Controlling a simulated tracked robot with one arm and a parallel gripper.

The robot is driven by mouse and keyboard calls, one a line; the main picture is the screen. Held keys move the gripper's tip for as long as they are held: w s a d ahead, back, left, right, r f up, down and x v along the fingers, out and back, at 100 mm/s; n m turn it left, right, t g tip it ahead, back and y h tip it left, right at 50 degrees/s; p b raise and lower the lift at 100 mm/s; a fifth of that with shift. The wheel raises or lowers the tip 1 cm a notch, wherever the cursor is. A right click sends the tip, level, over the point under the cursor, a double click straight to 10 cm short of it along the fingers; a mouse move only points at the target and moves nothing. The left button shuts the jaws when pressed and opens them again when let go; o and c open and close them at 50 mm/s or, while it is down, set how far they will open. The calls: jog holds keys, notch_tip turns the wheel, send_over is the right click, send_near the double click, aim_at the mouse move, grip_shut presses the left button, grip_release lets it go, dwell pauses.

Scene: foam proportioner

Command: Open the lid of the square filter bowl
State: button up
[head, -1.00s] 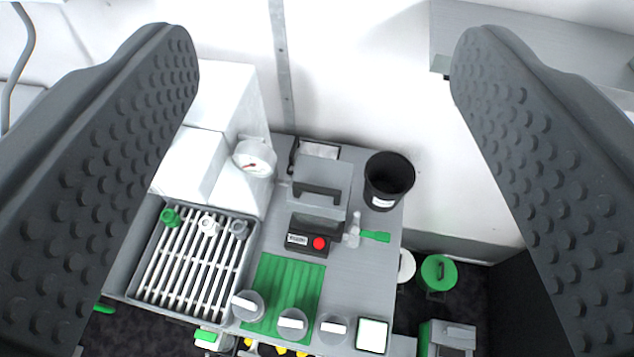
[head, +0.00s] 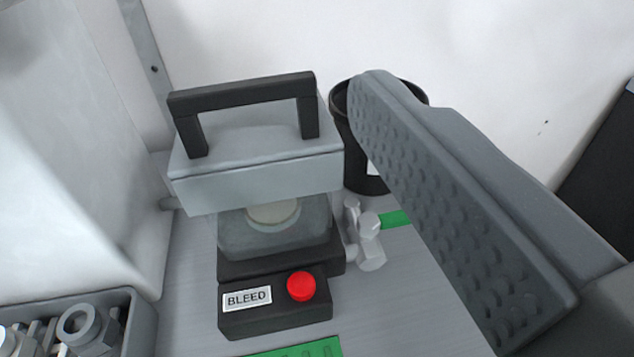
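The square filter bowl (head: 275,235) stands in the middle of the view, a see-through body with a pale round part inside, on a black base. Its grey square lid (head: 255,180) lies flat on top, closed. A black bar handle (head: 245,92) stands up from the lid on two posts. The right finger of my gripper (head: 450,215) shows at the right, its studded pad facing the bowl, with nothing against it. The finger is apart from the lid and handle in the picture. The other finger is out of view.
A black box marked BLEED with a red button (head: 301,286) sits in front of the bowl. A valve with a green lever (head: 395,218) is on its right. A black bucket (head: 362,165) stands behind my finger. A grey tray with fittings (head: 125,300) is at lower left.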

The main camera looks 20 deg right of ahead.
jog(key=h, duration=0.1)
send_near(243, 94)
jog(key=w+p, duration=0.1)
jog(key=w, duration=0.2)
jog(key=w+d+p, duration=0.1)
jog(key=w+p, duration=0.1)
jog(key=w, duration=0.2)
jog(key=w+d+p, duration=0.1)
jog(key=w+p, duration=0.1)
jog(key=w, duration=0.1)
jog(key=shift+w, duration=0.2)
dwell(0.4)
